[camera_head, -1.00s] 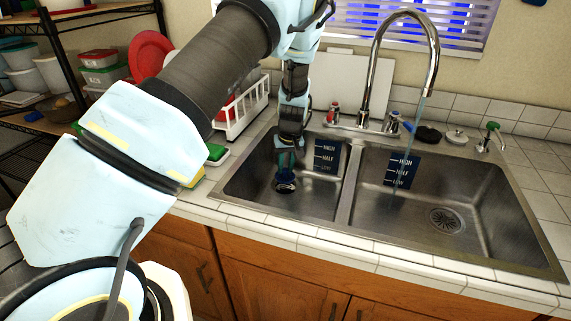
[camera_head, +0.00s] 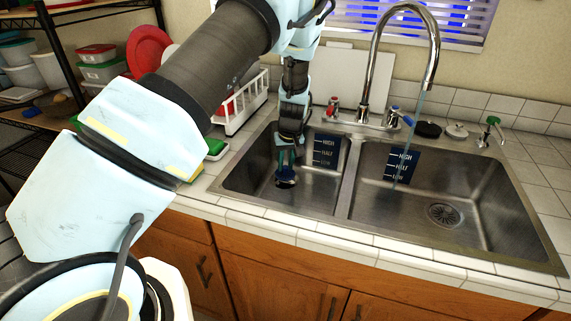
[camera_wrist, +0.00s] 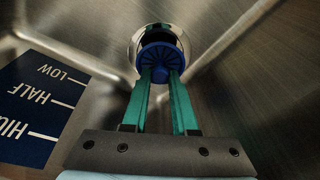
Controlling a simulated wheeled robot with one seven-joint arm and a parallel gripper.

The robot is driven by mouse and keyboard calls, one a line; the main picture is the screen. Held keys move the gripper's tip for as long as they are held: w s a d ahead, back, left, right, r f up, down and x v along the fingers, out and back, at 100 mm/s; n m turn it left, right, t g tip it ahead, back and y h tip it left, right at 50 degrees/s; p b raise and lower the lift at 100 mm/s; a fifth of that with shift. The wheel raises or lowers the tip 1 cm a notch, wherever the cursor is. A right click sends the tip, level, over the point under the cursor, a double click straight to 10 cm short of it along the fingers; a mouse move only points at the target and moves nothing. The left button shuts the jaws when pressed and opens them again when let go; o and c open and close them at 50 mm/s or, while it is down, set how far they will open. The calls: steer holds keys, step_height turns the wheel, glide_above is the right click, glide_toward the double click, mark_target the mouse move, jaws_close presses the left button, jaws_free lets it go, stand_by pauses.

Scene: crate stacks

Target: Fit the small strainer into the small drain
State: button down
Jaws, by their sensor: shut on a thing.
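The small strainer, a blue slotted disc with a central knob, shows in the wrist view (camera_wrist: 160,60) and in the head view (camera_head: 285,175). My gripper, with green fingers (camera_wrist: 164,82), is shut on the strainer's knob. In the head view my gripper (camera_head: 287,160) reaches down into the left basin (camera_head: 240,180). The small drain (camera_wrist: 138,36) shows as a bright metal rim around a dark hole, just beyond and partly behind the strainer. The strainer overlaps the drain in the picture; I cannot tell whether they touch.
A blue level label (camera_wrist: 40,105) is on the left basin's wall. A divider (camera_head: 350,180) separates it from the right basin, which has a larger drain (camera_head: 444,214). The faucet (camera_head: 375,60) runs water into the right basin. A dish rack (camera_head: 240,108) stands behind left.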

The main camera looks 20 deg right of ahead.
steer(key=shift+s+b+x, duration=0.25)
steer(key=shift+b+x, duration=0.65)
steer(key=shift+x, duration=0.4)
steer(key=c, duration=0.6)
jaws_free()
steer(key=shift+f, duration=0.1)
steer(key=b+v, duration=0.2)
steer(key=v, duration=0.9)
